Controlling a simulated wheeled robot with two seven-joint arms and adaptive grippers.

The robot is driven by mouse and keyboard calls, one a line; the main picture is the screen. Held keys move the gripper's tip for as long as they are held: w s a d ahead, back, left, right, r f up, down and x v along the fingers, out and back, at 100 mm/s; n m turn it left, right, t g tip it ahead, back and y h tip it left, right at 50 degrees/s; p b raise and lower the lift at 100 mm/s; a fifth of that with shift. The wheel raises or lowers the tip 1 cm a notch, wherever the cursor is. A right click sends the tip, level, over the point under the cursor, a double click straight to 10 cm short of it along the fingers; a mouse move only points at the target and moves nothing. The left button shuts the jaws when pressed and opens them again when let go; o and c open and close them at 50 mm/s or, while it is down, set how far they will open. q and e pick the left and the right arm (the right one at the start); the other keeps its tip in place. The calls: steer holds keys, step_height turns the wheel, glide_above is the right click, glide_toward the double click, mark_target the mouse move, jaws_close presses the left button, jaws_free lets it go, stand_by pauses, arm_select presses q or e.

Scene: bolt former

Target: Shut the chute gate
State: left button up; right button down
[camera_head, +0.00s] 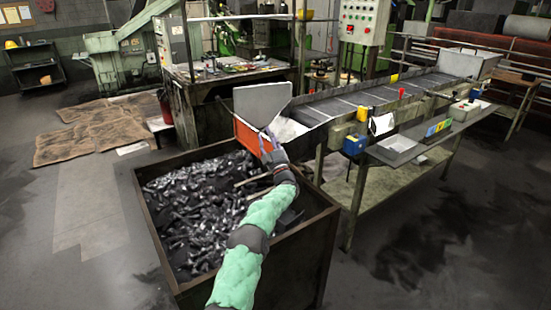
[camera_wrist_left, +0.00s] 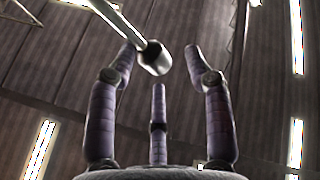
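The chute gate appears to be the flat grey plate (camera_head: 262,103) standing raised above the orange chute mouth (camera_head: 250,137) at the lower end of the conveyor. My left gripper (camera_head: 268,142) is at the right side of the orange mouth, in front of it. In the left wrist view its three fingers (camera_wrist_left: 160,85) are spread open. A pale rod with a dark cylindrical knob (camera_wrist_left: 154,58) reaches in from the top left, its knob between the fingertips. I cannot tell whether any finger touches it. My right gripper is not in view.
A rusty bin (camera_head: 315,245) full of dark metal parts stands below the chute and under my left arm. The conveyor (camera_head: 375,97) runs off to the back right. A side shelf (camera_head: 400,150) with coloured boxes is at right.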

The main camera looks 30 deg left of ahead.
arm_select(q)
steer(key=v, duration=0.9)
stand_by(0.3)
